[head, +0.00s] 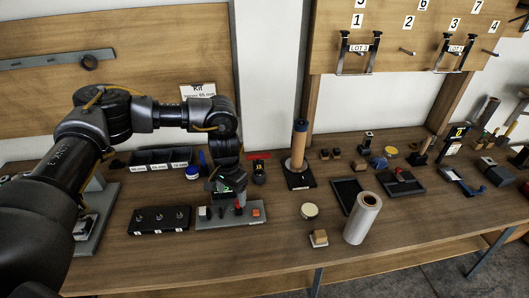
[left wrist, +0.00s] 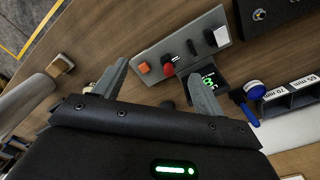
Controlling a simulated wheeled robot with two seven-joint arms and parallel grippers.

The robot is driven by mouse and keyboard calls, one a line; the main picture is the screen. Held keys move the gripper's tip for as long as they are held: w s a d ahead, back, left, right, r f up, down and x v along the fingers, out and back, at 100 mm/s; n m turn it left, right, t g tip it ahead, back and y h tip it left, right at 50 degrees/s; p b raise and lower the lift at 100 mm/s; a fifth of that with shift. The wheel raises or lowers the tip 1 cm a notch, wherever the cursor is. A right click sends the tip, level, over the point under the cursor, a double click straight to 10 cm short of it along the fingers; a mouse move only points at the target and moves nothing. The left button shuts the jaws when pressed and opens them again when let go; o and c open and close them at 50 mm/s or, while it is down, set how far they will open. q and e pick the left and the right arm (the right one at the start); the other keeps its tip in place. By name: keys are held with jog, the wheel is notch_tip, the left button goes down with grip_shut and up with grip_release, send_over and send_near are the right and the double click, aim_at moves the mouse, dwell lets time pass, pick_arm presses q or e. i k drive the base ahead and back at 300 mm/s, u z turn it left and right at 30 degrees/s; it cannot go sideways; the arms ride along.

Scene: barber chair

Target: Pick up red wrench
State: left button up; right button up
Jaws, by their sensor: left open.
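A thin red object (head: 259,156), perhaps the red wrench, lies at the back of the bench near the wall, just behind a small dark holder with a yellow mark (head: 259,176). It is too small to make out its shape. My left gripper (head: 233,184) points down over the bench, in front and to the left of the red object. In the left wrist view, the left gripper (left wrist: 158,68) has its jaws apart with nothing held between them. No wrench shows in that view. My right gripper is in neither view.
A grey control block (head: 215,219) with a red knob and orange button lies below my gripper, also in the wrist view (left wrist: 205,45). A black switch box (head: 145,220) is left of it. A brown cylinder on a stand (head: 298,150) rises to the right.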

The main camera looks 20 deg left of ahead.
aim_at(259, 164)
jog(key=i, duration=0.85)
